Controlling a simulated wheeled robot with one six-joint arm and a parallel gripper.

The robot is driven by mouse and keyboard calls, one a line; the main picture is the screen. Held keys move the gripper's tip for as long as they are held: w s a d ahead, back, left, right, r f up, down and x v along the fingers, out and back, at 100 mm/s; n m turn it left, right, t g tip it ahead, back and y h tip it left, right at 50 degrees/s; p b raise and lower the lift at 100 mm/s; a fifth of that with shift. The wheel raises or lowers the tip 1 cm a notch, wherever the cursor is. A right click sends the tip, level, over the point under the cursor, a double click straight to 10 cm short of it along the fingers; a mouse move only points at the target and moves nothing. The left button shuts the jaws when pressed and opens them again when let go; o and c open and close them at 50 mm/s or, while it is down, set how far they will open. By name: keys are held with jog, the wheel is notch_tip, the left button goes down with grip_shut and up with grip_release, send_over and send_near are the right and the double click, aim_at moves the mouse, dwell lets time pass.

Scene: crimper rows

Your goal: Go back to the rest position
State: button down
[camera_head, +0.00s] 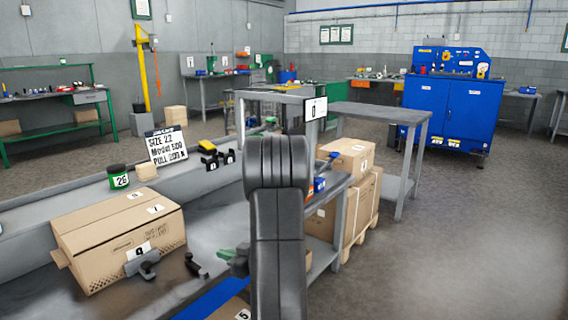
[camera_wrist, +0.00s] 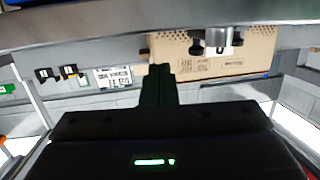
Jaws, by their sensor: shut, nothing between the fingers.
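My gripper (camera_wrist: 158,72) shows in the wrist view as a dark body with a small green light and narrow fingers pointing up the picture. The fingers are together, with nothing seen between them. In the head view my dark arm rises in the middle of the picture, over the front bench. The fingers cannot be made out there. In the wrist view the fingers are seen in front of a cardboard box and a small white sign, and I cannot tell whether they are clear of everything.
The grey bench holds a cardboard box (camera_head: 120,235), a sign (camera_head: 166,145), a green-and-black jar (camera_head: 118,177) and dark tools (camera_head: 196,266). Cartons (camera_head: 346,155) stand behind it on the right. A grey table (camera_head: 380,113) and a blue cabinet (camera_head: 453,110) stand farther back. The right floor is clear.

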jog(key=s+d+r+m+t+h+p, duration=0.1)
jog(key=s+d+t, duration=0.1)
jog(key=s+d, duration=0.4)
jog(key=shift+d+r+m, duration=0.3)
jog(key=shift+d, duration=0.35)
